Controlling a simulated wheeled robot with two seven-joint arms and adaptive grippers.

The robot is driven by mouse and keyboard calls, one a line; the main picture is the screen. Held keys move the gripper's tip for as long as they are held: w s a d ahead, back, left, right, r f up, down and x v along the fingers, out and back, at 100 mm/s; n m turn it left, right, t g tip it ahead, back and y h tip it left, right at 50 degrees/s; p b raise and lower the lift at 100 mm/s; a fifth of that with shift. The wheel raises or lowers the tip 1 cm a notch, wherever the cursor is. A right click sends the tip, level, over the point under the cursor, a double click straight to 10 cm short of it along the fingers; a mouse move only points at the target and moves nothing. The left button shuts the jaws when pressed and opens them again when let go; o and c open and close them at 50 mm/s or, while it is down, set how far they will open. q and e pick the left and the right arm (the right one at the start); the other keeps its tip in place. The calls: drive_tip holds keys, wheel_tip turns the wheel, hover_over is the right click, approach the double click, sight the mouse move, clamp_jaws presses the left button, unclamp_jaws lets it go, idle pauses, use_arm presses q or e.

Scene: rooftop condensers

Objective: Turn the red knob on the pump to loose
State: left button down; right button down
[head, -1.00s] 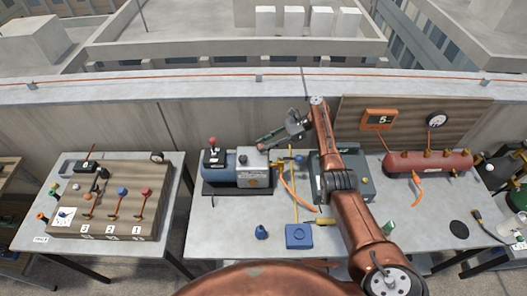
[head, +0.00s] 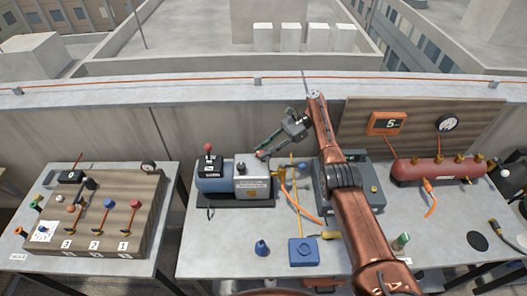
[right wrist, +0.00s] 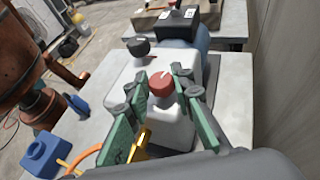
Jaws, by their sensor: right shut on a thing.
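The pump (head: 214,184) stands on the middle table, with a blue body and a pale grey box (head: 251,187) at its right end. The red knob (right wrist: 161,84) sits on top of the grey box and has a pale line on its top. My right gripper (head: 261,154) reaches down to the grey box's top from the upper right. In the right wrist view its green-padded fingers (right wrist: 163,88) are closed on both sides of the red knob. No loose or tight marking is readable. In the head view the fingertips mostly hide the knob. My left gripper is not in view.
A black knob (right wrist: 143,47) is beside the red one. A red-topped lever (head: 208,147) rises from the pump's black box. A blue block (head: 302,252) and an orange hose (head: 304,205) lie right of the pump. A red tank (head: 437,170) stands further right.

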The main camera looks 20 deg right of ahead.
drive_tip(key=shift+s+f, duration=0.1)
drive_tip(key=shift+f, duration=0.1)
drive_tip(key=c, duration=1.7)
unclamp_jaws()
drive_tip(key=shift+r, duration=0.1)
drive_tip(key=shift+o, duration=0.2)
drive_tip(key=shift+d+r, duration=0.1)
drive_tip(key=shift+d+r, duration=0.1)
drive_tip(key=shift+r, duration=0.45)
wheel_tip(320, 180, up, 9)
drive_tip(key=shift+a+f, duration=0.15)
drive_tip(key=shift+a, duration=0.05)
